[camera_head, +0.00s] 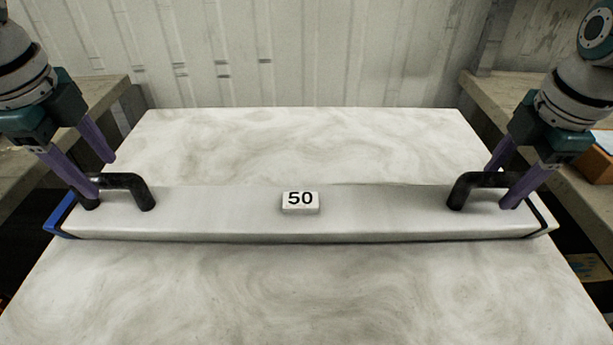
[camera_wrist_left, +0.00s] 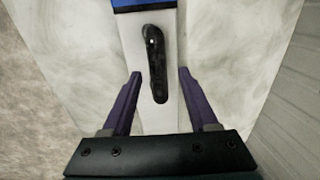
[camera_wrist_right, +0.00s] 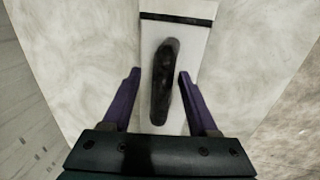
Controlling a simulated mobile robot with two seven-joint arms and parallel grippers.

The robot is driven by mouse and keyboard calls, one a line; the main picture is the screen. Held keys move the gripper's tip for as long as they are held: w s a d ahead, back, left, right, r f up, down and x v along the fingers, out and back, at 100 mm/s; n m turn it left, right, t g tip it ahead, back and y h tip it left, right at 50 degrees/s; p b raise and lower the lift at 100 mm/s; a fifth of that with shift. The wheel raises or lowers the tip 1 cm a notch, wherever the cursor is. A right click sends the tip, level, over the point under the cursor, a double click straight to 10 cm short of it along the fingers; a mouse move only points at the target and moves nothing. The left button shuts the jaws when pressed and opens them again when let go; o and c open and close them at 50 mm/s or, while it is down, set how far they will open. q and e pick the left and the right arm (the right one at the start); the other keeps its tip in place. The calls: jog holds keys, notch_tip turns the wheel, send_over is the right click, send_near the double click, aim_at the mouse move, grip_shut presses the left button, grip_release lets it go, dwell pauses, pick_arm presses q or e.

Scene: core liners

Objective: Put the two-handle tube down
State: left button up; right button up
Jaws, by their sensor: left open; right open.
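The two-handle tube (camera_head: 220,215) is a long white box-like bar lying across the pale marbled table (camera_head: 300,290). It has a black handle near each end, a blue left end and a label reading 50 (camera_head: 300,202). My left gripper (camera_head: 100,176) is open, its purple fingers on either side of the left handle (camera_head: 140,190). In the left wrist view that handle (camera_wrist_left: 156,65) lies between and beyond the fingertips. My right gripper (camera_head: 502,186) is open around the right handle (camera_head: 459,192). In the right wrist view that handle (camera_wrist_right: 163,85) stands between the fingertips, apparently untouched.
Stone-like side counters (camera_head: 20,165) stand left and right of the table. An orange-brown box (camera_head: 597,163) sits on the right counter. A pale panelled wall (camera_head: 300,50) closes off the back. The table is clear in front of and behind the tube.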

jog(key=shift+r, duration=0.15)
pick_arm(q)
notch_tip(320, 180, up, 9)
jog(key=s, duration=0.1)
jog(key=shift+s+f, duration=0.15)
jog(key=shift+s, duration=0.2)
pick_arm(e)
notch_tip(320, 180, up, 12)
jog(key=s, duration=0.2)
jog(key=shift+s+f, duration=0.15)
jog(key=shift+f, duration=0.1)
pick_arm(q)
jog(key=shift+s, duration=0.1)
pick_arm(e)
jog(key=shift+s, duration=0.1)
